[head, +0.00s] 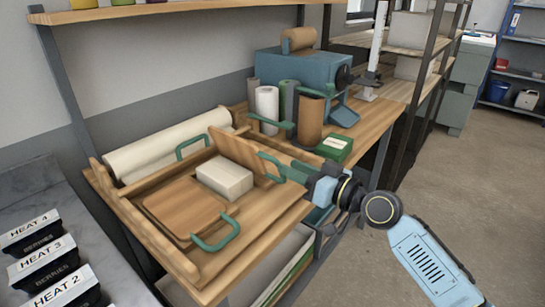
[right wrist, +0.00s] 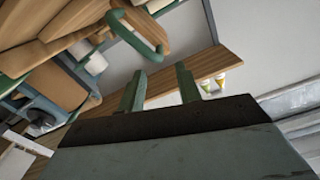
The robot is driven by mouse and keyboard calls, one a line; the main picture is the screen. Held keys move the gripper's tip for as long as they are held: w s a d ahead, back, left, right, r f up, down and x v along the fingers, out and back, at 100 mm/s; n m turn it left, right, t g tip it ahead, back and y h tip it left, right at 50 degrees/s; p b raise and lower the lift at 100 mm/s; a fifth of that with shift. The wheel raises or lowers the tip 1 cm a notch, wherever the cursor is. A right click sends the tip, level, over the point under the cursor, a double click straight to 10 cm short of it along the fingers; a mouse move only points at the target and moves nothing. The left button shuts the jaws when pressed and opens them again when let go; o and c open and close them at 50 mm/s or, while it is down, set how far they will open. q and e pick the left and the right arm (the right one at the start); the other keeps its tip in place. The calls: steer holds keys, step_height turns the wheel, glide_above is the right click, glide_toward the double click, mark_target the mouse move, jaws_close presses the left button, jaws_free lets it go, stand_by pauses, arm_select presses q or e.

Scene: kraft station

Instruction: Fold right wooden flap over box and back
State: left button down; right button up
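The white box (head: 225,180) sits in the middle of the wooden station (head: 245,240). The right wooden flap (head: 238,152) stands tilted up beside the box, on its far right side, with a green handle (head: 270,160) at its right edge. My right gripper (head: 297,170) is just right of this handle. In the right wrist view its two green fingers (right wrist: 160,88) are apart with nothing between them, and a green handle (right wrist: 142,32) shows beyond their tips. Contact with the handle cannot be told. My left gripper is in neither view.
Another wooden flap (head: 183,205) with a green handle (head: 216,236) lies flat in front of the box. A third green handle (head: 190,146) stands behind it. A white paper roll (head: 165,145), several upright rolls and a green box (head: 334,147) stand at the back.

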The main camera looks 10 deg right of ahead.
mark_target(273, 159)
steer(key=x, duration=0.6)
steer(key=shift+w+a, duration=0.25)
jaws_close()
